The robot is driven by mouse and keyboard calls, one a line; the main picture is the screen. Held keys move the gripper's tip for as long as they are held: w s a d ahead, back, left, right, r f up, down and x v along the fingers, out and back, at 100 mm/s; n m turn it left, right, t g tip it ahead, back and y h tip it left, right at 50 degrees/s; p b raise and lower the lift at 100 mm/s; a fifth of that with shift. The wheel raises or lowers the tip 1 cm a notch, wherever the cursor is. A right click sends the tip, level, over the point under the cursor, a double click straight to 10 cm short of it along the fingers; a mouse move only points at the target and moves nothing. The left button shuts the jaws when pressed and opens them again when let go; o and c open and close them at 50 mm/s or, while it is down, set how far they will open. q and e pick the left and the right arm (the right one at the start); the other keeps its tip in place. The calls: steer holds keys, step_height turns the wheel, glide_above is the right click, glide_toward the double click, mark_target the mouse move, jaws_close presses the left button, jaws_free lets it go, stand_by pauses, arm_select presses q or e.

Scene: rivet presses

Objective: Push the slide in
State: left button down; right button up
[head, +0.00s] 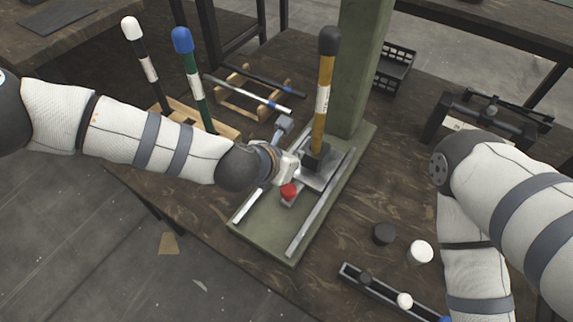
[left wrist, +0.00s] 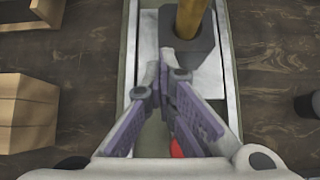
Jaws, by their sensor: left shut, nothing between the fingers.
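The slide (head: 318,178) is a grey metal plate between two pale rails on the green press base (head: 262,238). A dark block (head: 316,157) on it holds an upright yellow rod (head: 325,100) with a black top. In the left wrist view the slide (left wrist: 205,78) and the dark block (left wrist: 190,52) lie ahead of the fingertips. My left gripper (left wrist: 163,72) is shut and empty, low over the channel between the rails, close to the slide's near edge; contact cannot be told. A red knob (head: 288,191) is partly hidden by the fingers in the wrist view. My right gripper is out of view.
A green column (head: 363,60) rises behind the slide. A wooden rack with a white-topped rod (head: 145,65) and a blue-topped rod (head: 194,80) stands left. A tray (head: 385,292) with small caps lies front right. A black device (head: 485,125) stands right.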

arm_select(q)
steer(key=shift+w+d, duration=0.5)
steer(key=shift+w, duration=0.2)
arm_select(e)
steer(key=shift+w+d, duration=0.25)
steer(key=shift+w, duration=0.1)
arm_select(q)
steer(key=shift+r, duration=0.1)
